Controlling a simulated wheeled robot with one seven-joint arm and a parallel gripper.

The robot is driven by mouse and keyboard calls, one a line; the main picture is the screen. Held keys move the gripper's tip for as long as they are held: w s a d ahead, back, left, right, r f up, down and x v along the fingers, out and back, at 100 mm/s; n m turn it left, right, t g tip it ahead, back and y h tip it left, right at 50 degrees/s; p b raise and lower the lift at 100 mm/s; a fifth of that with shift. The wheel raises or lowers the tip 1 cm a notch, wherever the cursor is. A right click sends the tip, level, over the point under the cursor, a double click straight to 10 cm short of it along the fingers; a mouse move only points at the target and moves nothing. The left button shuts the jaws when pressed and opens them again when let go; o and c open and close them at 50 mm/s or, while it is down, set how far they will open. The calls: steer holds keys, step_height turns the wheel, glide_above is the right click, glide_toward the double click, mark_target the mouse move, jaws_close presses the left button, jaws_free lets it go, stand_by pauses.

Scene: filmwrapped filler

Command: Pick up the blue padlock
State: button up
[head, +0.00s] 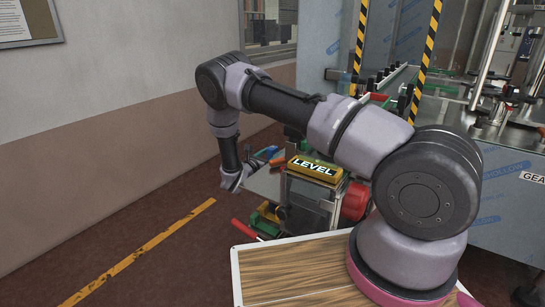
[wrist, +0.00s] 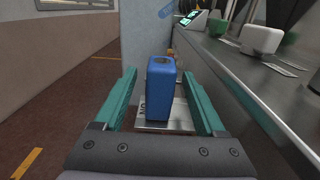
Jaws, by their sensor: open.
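A blue block-shaped body, which I take for the blue padlock (wrist: 161,92), stands upright in the middle of the wrist view. A dark round recess shows on its top, and I see no shackle. My gripper (wrist: 159,76) is open, with one teal finger on each side of the blue body. A gap shows on both sides, so neither finger appears to touch it.
A pale plate with dark letters (wrist: 180,118) lies beneath the blue body. A yellow LEVEL sign (head: 314,169) and red handle (head: 244,229) are near my arm. Floor at left is clear.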

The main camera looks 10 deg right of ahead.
steer(key=shift+w+d, duration=0.25)
jaws_close()
